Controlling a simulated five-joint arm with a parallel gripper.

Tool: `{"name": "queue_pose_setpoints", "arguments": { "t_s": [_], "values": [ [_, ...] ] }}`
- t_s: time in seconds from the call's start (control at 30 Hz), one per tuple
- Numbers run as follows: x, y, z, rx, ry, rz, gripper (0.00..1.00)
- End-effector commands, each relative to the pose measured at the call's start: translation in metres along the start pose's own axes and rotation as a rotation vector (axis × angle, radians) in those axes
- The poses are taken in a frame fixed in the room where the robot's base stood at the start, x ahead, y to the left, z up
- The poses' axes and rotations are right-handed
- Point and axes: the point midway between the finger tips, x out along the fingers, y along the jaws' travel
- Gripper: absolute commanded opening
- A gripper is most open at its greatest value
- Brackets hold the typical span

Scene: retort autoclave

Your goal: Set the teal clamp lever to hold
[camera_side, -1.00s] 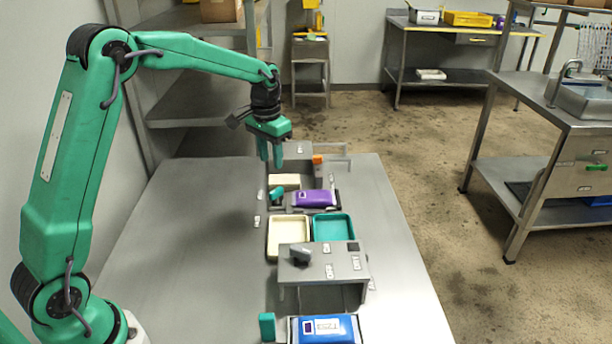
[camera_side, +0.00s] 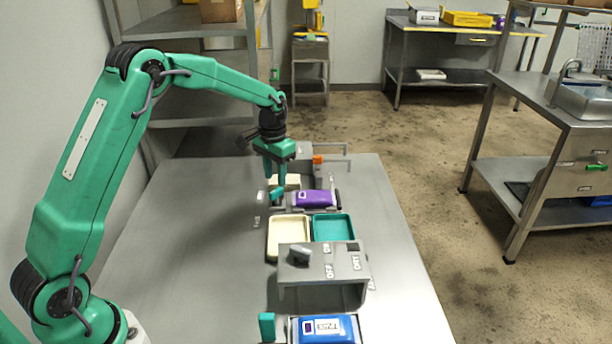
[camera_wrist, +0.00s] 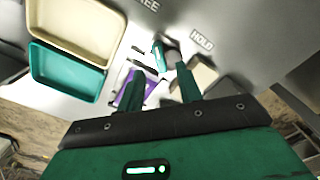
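The teal clamp lever (camera_side: 276,194) stands at the left end of the purple pack (camera_side: 315,198). In the wrist view the lever (camera_wrist: 158,55) is joined to a grey pivot, between the FREE label (camera_wrist: 147,4) and the HOLD label (camera_wrist: 202,41), apart from both. My gripper (camera_side: 275,180) is just above the lever in the side view. In the wrist view its fingers (camera_wrist: 160,80) are spread, with the lever beyond the gap and no visible grip on it. The left finger partly hides the purple pack (camera_wrist: 151,87).
A cream tray (camera_side: 270,238) and a teal tray (camera_side: 351,230) lie nearer the camera. Another teal lever (camera_side: 267,327) is beside a blue pack (camera_side: 323,331). The table's left side (camera_side: 200,230) is clear.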

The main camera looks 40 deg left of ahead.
Motion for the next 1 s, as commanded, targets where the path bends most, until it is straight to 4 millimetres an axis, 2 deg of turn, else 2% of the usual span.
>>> {"name": "queue_pose_setpoints", "arguments": {
  "t_s": [0.1, 0.3, 0.73, 0.77, 0.9, 0.93, 1.0],
  "values": [
    [0.016, 0.0, 0.001, 0.0, -0.003, 0.0, 0.35],
    [0.036, 0.0, 0.001, 0.0, -0.003, 0.0, 0.35],
    [0.044, 0.0, 0.0, 0.0, 0.0, 0.0, 0.35],
    [0.044, 0.0, 0.0, 0.0, 0.0, 0.0, 0.32],
    [0.044, 0.0, 0.0, 0.0, 0.0, 0.0, 0.04],
    [0.044, 0.0, 0.0, 0.0, 0.0, 0.0, 0.0],
    [0.044, 0.0, 0.0, 0.0, 0.0, 0.0, 0.0]
  ]
}}
